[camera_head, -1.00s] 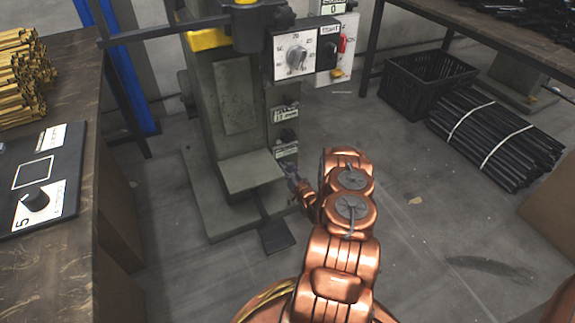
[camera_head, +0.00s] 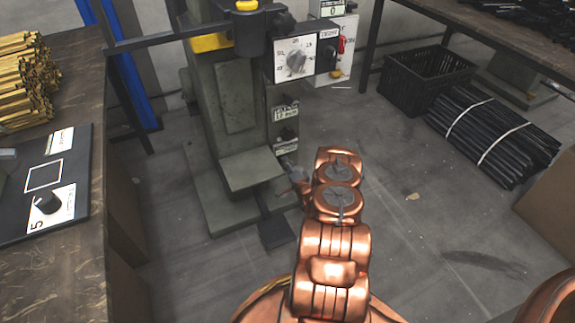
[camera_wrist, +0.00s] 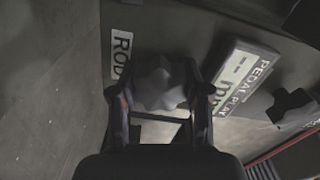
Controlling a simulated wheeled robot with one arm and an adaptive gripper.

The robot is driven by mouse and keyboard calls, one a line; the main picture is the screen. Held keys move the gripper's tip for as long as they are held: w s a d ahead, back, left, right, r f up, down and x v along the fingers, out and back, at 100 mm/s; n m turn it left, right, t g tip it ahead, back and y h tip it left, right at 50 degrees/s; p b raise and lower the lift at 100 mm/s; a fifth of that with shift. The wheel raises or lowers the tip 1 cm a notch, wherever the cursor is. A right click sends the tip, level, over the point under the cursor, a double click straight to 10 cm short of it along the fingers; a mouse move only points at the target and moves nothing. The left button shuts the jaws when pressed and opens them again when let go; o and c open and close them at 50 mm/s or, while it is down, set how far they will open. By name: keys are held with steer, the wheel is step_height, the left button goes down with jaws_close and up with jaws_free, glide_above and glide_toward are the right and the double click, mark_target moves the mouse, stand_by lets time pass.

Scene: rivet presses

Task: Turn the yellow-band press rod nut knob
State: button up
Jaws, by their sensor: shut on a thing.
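The press (camera_head: 228,110) with a yellow band (camera_head: 210,42) stands left of centre in the head view. In the wrist view, a grey lobed knob (camera_wrist: 160,84) sits between my gripper's two fingers, beside a partly covered label (camera_wrist: 121,55) reading "ROD". My gripper (camera_wrist: 160,108) is shut on this knob. In the head view my gripper (camera_head: 292,172) is small and dark, low against the press's right side, below its labels. The knob itself cannot be made out there.
A second dark knob (camera_wrist: 291,107) lies right of my gripper beside a "PEDAL PLAY" label (camera_wrist: 243,84). A dial box (camera_head: 297,59) is higher on the press. A pedal (camera_head: 276,233) is at its foot. A black crate (camera_head: 425,82) and bundled rods (camera_head: 490,135) lie right.

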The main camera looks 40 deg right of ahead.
steer(key=m, duration=0.5)
steer(key=shift+m+b, duration=0.35)
steer(key=shift+m, duration=0.05)
steer(key=shift+d, duration=0.1)
stand_by(0.3)
steer(key=o, duration=1.2)
steer(key=shift+c, duration=0.2)
steer(key=v, duration=1.2)
